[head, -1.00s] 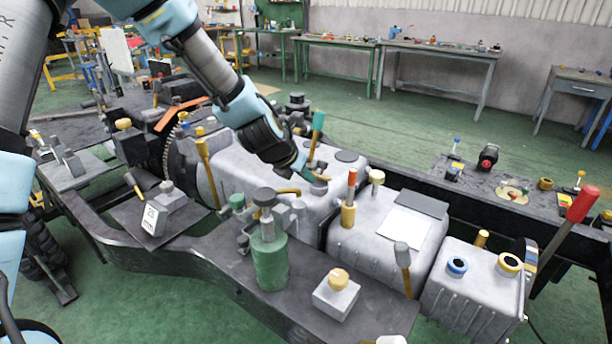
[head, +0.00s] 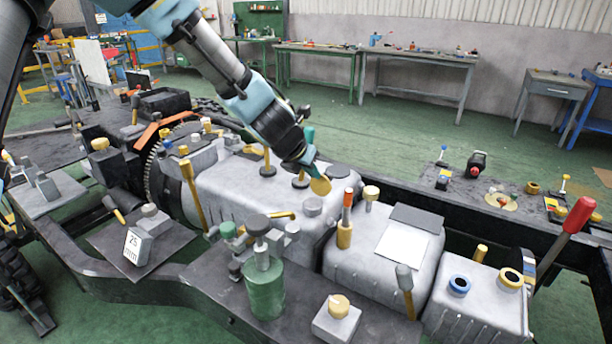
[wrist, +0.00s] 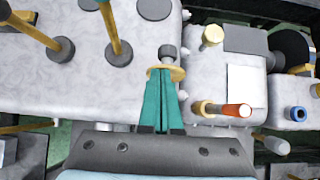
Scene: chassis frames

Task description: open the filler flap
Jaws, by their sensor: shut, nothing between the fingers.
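A round yellow disc, which I take to be the filler flap (head: 320,186), shows at the tip of my gripper (head: 312,165) in the head view. It stands tilted, its face toward the head camera, above a short grey round neck (head: 312,207) on the grey casing. In the wrist view, the flap (wrist: 178,73) is a narrow yellow ellipse just past the tips of my teal fingers (wrist: 164,84). The fingers are shut with nothing between them. They look close against the flap; I cannot tell whether they touch it.
An orange-topped post (head: 346,220) and a yellow-capped post (head: 370,196) stand to the right of the flap. Yellow-stemmed levers (head: 267,165) stand on the casing to the left. A green cylinder (head: 264,288) stands in front.

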